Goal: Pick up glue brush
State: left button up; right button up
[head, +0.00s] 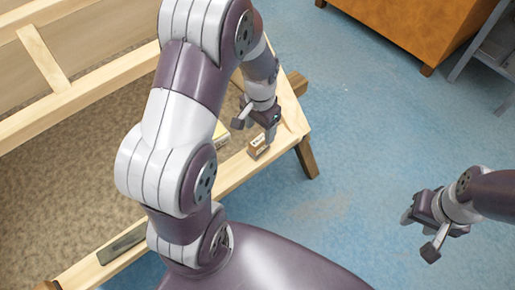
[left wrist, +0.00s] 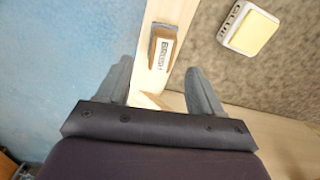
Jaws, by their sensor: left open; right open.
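The glue brush (head: 258,148) is a small brown block with a white label, lying on the pale wooden rail of the frame near its right corner. In the left wrist view the brush (left wrist: 162,50), its label reading BRUSH, lies just beyond and between the fingertips. My left gripper (head: 254,130) is open above the brush; its two fingers (left wrist: 158,67) show apart and hold nothing. I cannot tell the exact height gap. My right gripper (head: 418,235) is open and empty over the blue floor at the right.
A pale yellow and white glue box (left wrist: 248,31) sits on the brown panel beside the brush, partly hidden in the head view (head: 221,133). A grey flat piece (head: 122,243) lies on the front rail. An orange-brown cabinet (head: 415,30) stands at the back right. Blue floor (head: 350,130) is clear.

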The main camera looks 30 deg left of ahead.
aim_at(259, 140)
pick_arm(q)
notch_tip(259, 140, down, 8)
jog(key=shift+a+r+b, duration=0.15)
jog(key=shift+r+b, duration=0.05)
jog(key=shift+b, duration=0.3)
jog(key=c, duration=1)
